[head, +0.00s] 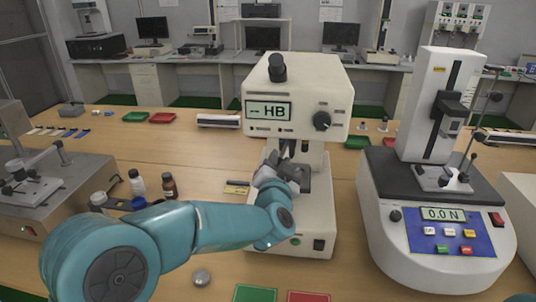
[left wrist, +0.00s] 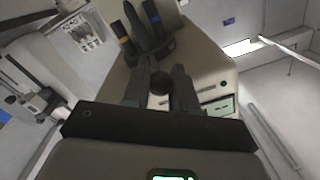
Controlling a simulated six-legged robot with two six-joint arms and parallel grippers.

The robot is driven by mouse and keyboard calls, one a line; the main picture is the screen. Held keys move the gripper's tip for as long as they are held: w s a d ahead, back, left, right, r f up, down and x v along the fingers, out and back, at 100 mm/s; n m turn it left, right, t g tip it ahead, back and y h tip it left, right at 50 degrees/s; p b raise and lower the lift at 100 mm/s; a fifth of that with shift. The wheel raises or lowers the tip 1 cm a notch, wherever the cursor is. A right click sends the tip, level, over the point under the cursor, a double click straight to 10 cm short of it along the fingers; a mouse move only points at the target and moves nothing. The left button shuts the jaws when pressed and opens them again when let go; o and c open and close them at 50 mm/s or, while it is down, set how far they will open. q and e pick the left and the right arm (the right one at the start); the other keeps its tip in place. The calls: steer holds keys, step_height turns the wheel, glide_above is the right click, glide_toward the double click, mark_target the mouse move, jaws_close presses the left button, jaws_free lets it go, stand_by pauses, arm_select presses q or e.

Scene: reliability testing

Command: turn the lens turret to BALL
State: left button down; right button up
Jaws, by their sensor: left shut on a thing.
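The white hardness tester (head: 292,95) stands mid-table in the head view, its screen (head: 269,111) reading "-- HB". The lens turret sits under its head, mostly hidden there by my left gripper (head: 284,172). In the left wrist view the dark turret (left wrist: 150,48) carries barrels, one with a yellow band (left wrist: 125,42) and one with a blue band (left wrist: 156,19). My left gripper (left wrist: 169,88) is shut on a dark round knob (left wrist: 158,82) close to the turret. I cannot read any BALL mark. My right gripper is not in view.
A force tester (head: 430,215) reading 0.0 N stands to the right. Small bottles (head: 169,186) and a metal fixture (head: 50,190) are on the left. A green tray (head: 255,293) and a red tray (head: 308,296) lie at the front edge.

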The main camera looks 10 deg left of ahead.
arm_select(q)
steer(key=shift+d+r+n+g+y+p, duration=0.15)
steer(key=shift+d+n+g+y+p, duration=0.15)
steer(key=shift+d+n+y+p, duration=0.95)
steer(key=shift+d+m, duration=0.25)
steer(key=shift+d, duration=0.1)
steer(key=c, duration=0.9)
jaws_free()
steer(key=shift+w, duration=0.1)
steer(key=b+v, duration=0.2)
steer(key=v, duration=1.4)
steer(key=shift+d, duration=0.1)
steer(key=shift+s, duration=0.25)
